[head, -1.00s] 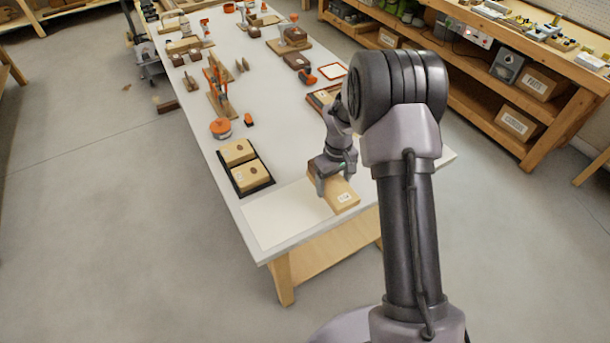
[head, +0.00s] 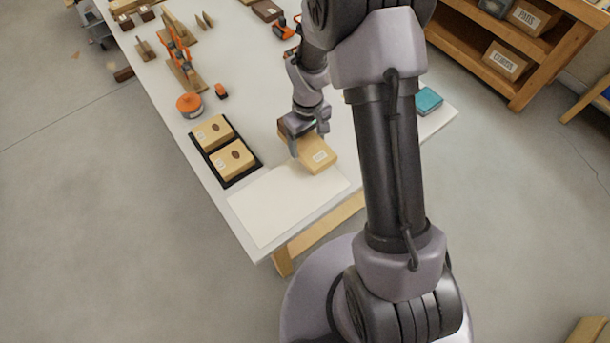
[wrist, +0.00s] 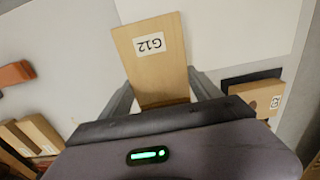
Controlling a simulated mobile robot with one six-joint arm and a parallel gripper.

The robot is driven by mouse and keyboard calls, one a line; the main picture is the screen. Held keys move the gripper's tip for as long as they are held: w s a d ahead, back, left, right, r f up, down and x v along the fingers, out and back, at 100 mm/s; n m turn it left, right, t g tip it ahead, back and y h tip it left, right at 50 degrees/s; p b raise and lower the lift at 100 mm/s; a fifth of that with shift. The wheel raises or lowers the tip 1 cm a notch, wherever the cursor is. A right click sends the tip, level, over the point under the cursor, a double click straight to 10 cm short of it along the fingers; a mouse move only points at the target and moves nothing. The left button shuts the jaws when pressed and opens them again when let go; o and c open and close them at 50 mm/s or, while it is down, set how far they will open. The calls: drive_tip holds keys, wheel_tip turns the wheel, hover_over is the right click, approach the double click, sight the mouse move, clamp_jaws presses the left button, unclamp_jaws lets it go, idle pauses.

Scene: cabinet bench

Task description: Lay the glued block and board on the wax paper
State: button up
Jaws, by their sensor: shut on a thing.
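My gripper (head: 306,136) is shut on the glued block and board (head: 318,155), a pale wooden piece with a white label. In the wrist view the label reads G12 on the piece (wrist: 155,75), which sticks out beyond my jaws (wrist: 165,100). The joint between block and board is not clear. The wax paper (head: 285,207) is a bare white sheet at the near end of the bench. The held piece is by its far right corner and overlaps the paper (wrist: 245,30) in the wrist view. Its height above the bench is hard to tell.
A black tray (head: 241,179) with two labelled wooden blocks stands left of the held piece. An orange round tin (head: 189,104), an orange clamp (head: 178,55) and wood pieces lie farther back. A teal box (head: 428,101) is at the right edge. The paper's surface is clear.

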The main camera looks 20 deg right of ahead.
drive_tip(key=b, duration=0.2)
hover_over(305, 181)
drive_tip(key=shift+s+f, duration=0.1)
drive_tip(key=shift+f, duration=0.3)
drive_tip(key=shift+f+b, duration=0.9)
drive_tip(key=shift+f, duration=0.8)
drive_tip(key=shift+f, duration=0.15)
drive_tip(key=o, duration=1.6)
